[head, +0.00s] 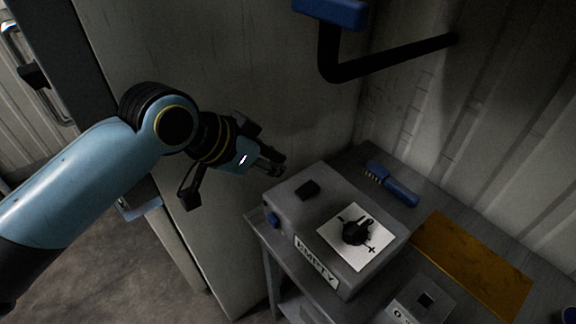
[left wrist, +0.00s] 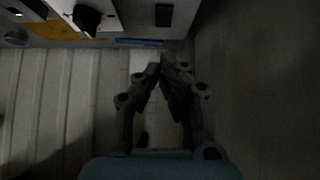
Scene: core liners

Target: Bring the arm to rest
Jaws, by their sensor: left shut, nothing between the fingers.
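My left arm comes in from the left in the head view. Its gripper (head: 274,165) is shut and empty, in the air beside the upper left edge of the grey box labelled EMPTY (head: 316,262). In the left wrist view the two fingers (left wrist: 170,66) meet at their tips with nothing between them. My right gripper is in neither view.
A white sheet (head: 336,240) with a black knob-like part (head: 356,232) lies on the box. A blue brush (head: 392,184) and an orange mat (head: 470,262) lie on the grey table. A tall panel stands behind my arm. A black bent bar (head: 390,62) juts out above.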

